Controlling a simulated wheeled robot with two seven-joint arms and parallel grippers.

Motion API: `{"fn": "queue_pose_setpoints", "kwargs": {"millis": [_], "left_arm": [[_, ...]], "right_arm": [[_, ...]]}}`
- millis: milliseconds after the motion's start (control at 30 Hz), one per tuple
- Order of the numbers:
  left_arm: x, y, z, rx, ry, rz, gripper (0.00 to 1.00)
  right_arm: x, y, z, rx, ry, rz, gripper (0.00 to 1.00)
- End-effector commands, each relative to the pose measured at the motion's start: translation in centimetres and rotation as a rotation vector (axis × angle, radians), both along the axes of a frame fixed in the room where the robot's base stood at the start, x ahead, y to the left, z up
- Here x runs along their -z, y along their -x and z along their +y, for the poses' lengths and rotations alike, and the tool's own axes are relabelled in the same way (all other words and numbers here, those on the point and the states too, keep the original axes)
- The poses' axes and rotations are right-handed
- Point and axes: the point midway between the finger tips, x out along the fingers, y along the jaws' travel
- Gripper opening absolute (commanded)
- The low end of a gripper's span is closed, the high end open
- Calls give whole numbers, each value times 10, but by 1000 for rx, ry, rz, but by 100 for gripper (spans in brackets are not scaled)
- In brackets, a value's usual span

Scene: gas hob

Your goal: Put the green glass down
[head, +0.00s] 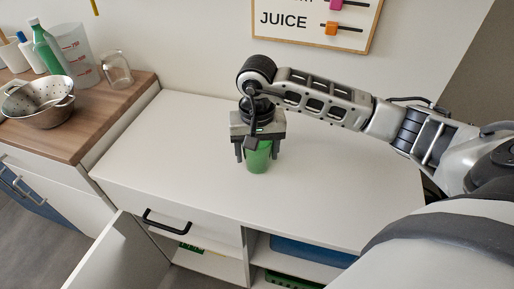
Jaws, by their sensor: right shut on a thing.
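The green glass (258,160) is upright at the white counter (340,190), near its middle. My right gripper (258,152) comes down over it from above, with its fingers around the upper part of the glass, and is shut on it. The glass's rim is hidden by the gripper. Its base is at or just above the counter top; I cannot tell whether it touches. My left gripper is not in view.
The white counter is otherwise clear. A cabinet door (115,262) stands open below.

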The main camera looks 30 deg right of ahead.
Motion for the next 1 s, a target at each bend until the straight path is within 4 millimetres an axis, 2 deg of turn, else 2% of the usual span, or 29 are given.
{"fn": "queue_pose_setpoints", "kwargs": {"millis": [233, 267, 300, 333, 567, 700, 733, 867, 1000], "left_arm": [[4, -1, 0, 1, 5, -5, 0], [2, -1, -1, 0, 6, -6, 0], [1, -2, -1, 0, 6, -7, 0], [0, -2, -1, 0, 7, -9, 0], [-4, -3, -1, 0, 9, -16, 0], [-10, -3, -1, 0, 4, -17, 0], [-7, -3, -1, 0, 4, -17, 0], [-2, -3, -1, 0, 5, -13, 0], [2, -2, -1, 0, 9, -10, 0]], "right_arm": [[5, 0, 0, 0, 0, -1, 35], [3, 0, 0, 0, 0, 0, 71], [3, 0, 0, 0, 0, 0, 82], [3, 0, 0, 0, 0, 0, 84], [3, 0, 0, 0, 0, 0, 84], [-4, 0, 0, 0, 0, 0, 84], [-6, -1, 0, 0, 0, -2, 84], [-29, -1, -1, 0, 3, -6, 84], [-60, -1, 0, 0, 1, -6, 84]]}}
